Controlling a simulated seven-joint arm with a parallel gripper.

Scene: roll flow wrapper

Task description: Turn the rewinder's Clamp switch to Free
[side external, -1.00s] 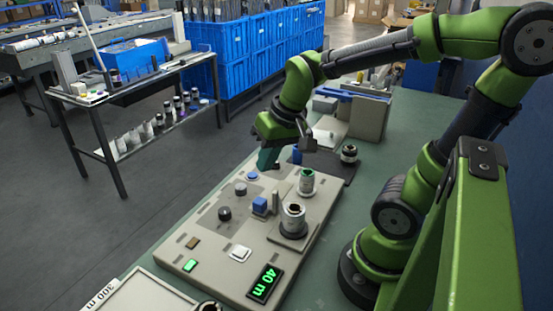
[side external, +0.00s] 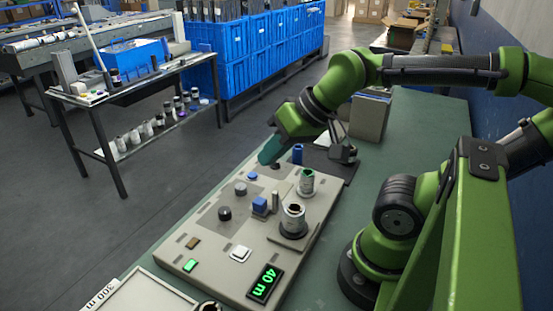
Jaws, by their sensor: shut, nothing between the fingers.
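The rewinder (side external: 215,250) is a beige console on the green bench, with knobs, buttons and spools on top.
A green display (side external: 264,283) reads 40 m. A blue cylinder (side external: 297,153) and a grey box (side external: 368,117) stand beyond. The green bench (side external: 345,215) is clear right of the console.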

